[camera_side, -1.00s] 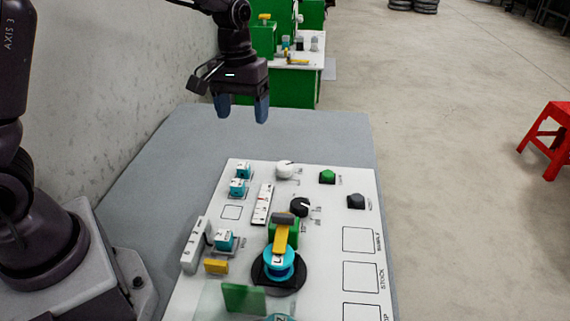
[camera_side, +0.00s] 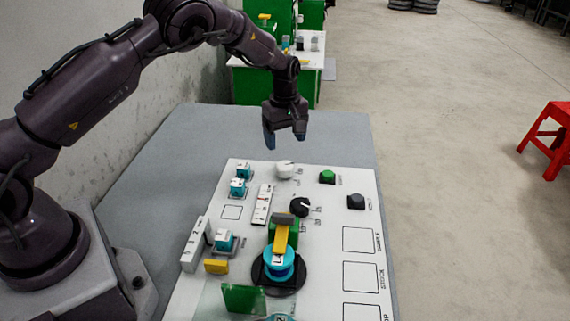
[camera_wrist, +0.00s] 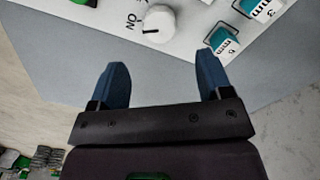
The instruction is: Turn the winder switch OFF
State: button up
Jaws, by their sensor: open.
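The white rotary knob (camera_side: 285,170) sits near the far edge of the white panel (camera_side: 335,235). In the wrist view, the white knob (camera_wrist: 160,22) has a dark pointer line and an "ON" label printed beside it. A black rotary knob (camera_side: 299,207) with a light pointer sits nearer on the panel. Its labels are too small to read, so I cannot tell which knob is the winder's. My gripper (camera_side: 285,138) is open, empty and above the panel's far edge, pointing down. In the wrist view, my fingers (camera_wrist: 163,62) are spread below the white knob, apart from it.
Green (camera_side: 327,176) and black (camera_side: 356,201) buttons stand right of the knobs. Teal-and-white blocks (camera_side: 238,187) stand on the left. A blue spool (camera_side: 279,262) with a yellow arm stands nearer. Bare grey table (camera_side: 180,150) lies left and behind.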

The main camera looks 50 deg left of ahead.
aim_at(285, 165)
notch_tip(285, 165, down, 9)
jog(key=shift+r, duration=0.2)
jog(key=c, duration=0.9)
